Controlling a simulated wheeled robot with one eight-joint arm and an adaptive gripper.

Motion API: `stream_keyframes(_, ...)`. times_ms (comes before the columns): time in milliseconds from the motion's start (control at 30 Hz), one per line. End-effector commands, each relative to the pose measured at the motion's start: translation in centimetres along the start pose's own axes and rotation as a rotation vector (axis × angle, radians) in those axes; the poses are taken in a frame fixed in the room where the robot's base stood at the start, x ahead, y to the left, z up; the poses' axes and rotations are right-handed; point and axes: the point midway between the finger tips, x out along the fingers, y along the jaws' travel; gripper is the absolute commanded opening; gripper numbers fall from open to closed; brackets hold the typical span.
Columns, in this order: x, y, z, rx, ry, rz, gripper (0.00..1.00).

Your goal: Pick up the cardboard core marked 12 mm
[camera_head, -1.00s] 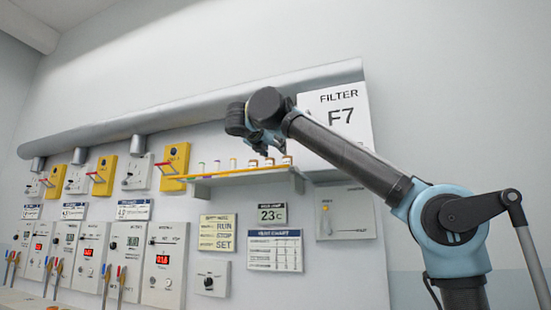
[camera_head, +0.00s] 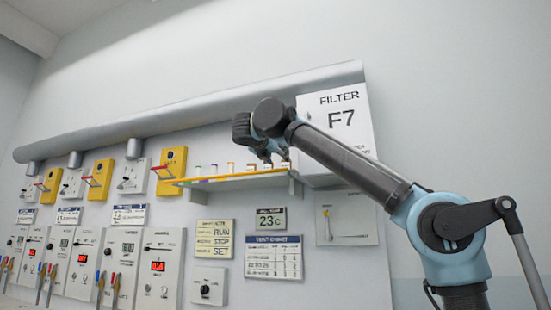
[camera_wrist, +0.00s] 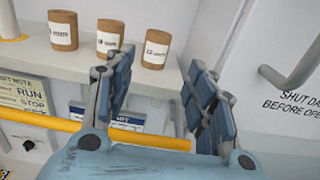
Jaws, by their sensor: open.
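The cardboard core marked 12 mm (camera_wrist: 156,50) is a brown tube with a white label, upright on the shelf at the right of a row in the wrist view. Its label is small, but seems to read 12 mm. My gripper (camera_wrist: 160,62) is open and empty, with one finger on each side of the picture. The core shows beyond and between the fingertips, apart from them. In the head view my gripper (camera_head: 272,157) hangs at the right end of the shelf, partly covering the small cores there.
Two more labelled cores, a middle one (camera_wrist: 108,36) and a left one (camera_wrist: 63,30), stand left of it. The shelf (camera_head: 225,182) has a yellow front bar (camera_wrist: 100,132) that crosses below my fingers. A filter box (camera_head: 340,125) with a handle (camera_wrist: 293,68) stands close on the right.

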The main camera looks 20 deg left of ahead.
Motion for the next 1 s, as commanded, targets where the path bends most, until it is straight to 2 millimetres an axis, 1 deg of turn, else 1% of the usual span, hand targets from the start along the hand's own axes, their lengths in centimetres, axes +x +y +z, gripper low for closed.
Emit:
stream_keyframes(33, 0.9, -0.1, 0.0, 0.0, 0.0, -0.003, 0.5)
stream_keyframes(100, 2.0, -0.1, 0.0, 0.0, 0.0, -0.003, 0.5)
stream_keyframes(700, 11.3, -0.2, 0.0, 0.0, 0.0, -0.004, 0.5)
stream_keyframes(900, 13.1, -0.2, 0.0, 0.0, 0.0, -0.003, 0.5)
stream_keyframes(1000, 13.4, -0.2, 0.0, 0.0, 0.0, -0.002, 0.5)
